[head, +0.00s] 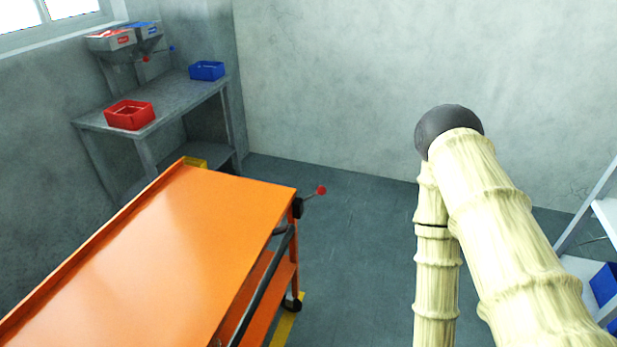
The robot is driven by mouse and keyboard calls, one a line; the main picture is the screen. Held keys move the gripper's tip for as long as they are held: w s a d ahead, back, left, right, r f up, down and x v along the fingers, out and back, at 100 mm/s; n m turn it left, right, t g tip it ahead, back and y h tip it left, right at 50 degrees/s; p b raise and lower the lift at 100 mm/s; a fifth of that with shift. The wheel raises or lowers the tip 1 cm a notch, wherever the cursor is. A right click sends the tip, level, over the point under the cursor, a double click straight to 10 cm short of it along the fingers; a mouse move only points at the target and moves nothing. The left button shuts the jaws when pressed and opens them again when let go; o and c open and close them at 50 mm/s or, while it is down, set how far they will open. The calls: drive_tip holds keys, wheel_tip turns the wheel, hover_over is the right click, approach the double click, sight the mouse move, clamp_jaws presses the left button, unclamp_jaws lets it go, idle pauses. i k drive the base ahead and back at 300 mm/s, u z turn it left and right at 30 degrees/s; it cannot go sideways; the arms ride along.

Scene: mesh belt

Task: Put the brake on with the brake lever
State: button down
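An orange cart (150,255) stands at the left and bottom of the head view. A thin lever with a red ball knob (321,190) sticks out to the right from a dark mount at the cart's far right corner. It tilts slightly upward and looks like the brake lever. My pale, ringed arm is at the right, with a dark joint at its top, and it runs down out of the bottom of the picture. My gripper is outside the view. The arm parts that show are well apart from the lever.
A grey bench (165,100) at the back left holds a red bin (130,115) and a blue bin (207,71), with red and blue dispensers above. A shelf (585,270) stands at the right edge. The floor (360,240) between cart and arm is clear.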

sight(321, 190)
drive_tip(key=i, duration=0.9)
